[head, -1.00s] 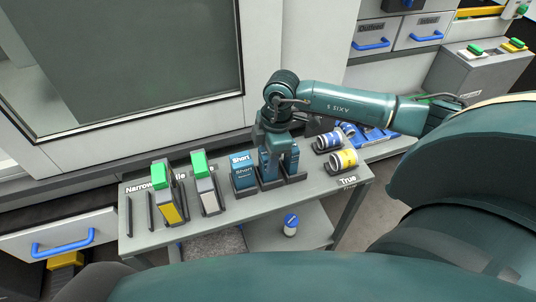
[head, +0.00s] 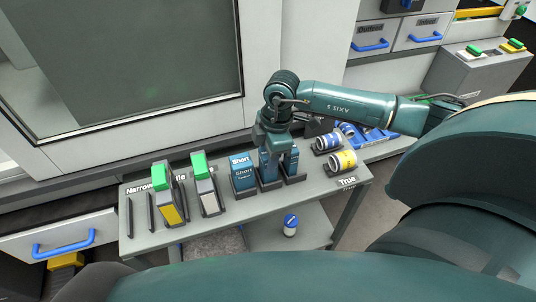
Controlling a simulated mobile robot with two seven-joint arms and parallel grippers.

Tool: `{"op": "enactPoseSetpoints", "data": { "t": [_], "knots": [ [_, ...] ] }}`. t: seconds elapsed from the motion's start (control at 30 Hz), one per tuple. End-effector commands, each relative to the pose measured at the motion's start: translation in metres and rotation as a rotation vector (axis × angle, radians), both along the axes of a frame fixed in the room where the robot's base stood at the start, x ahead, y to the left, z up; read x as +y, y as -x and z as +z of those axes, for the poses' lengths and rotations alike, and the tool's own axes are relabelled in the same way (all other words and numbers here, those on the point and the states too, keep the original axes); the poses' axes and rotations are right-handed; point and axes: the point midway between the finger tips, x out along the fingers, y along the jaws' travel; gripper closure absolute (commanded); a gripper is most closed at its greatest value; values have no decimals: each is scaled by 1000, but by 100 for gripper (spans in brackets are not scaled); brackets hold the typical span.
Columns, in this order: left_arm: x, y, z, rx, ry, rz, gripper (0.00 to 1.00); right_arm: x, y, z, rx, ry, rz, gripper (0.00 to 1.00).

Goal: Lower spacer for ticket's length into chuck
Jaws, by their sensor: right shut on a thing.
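Several blue blocks stand in dark holders near the middle of the grey table. The left one, a blue block marked "Short" (head: 243,172), stands clear of my gripper. My right gripper (head: 277,160) points down over the blocks to its right and is shut on a blue block (head: 266,166), which is partly hidden by the fingers. This block still appears to be at its dark holder; I cannot tell whether it is clear of it. Its label cannot be read. My left gripper is out of view. I cannot make out a chuck or a ticket.
Blocks with green tops (head: 199,165) stand left on the grey table (head: 225,212). Blue-and-white (head: 328,141) and yellow-banded (head: 343,161) cylinders lie by the "True" label. A blue-topped cylinder (head: 290,225) stands on the lower shelf. A large windowed door (head: 140,60) rises behind.

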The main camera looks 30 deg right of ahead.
Motion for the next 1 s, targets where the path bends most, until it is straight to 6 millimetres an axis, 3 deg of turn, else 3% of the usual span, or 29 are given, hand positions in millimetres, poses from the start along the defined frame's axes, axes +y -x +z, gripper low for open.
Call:
{"op": "enactPoseSetpoints", "data": {
  "t": [1.0],
  "knots": [
    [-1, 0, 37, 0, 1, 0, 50, 0, 0, 44, -1, -1, 0, 83]
  ]
}}
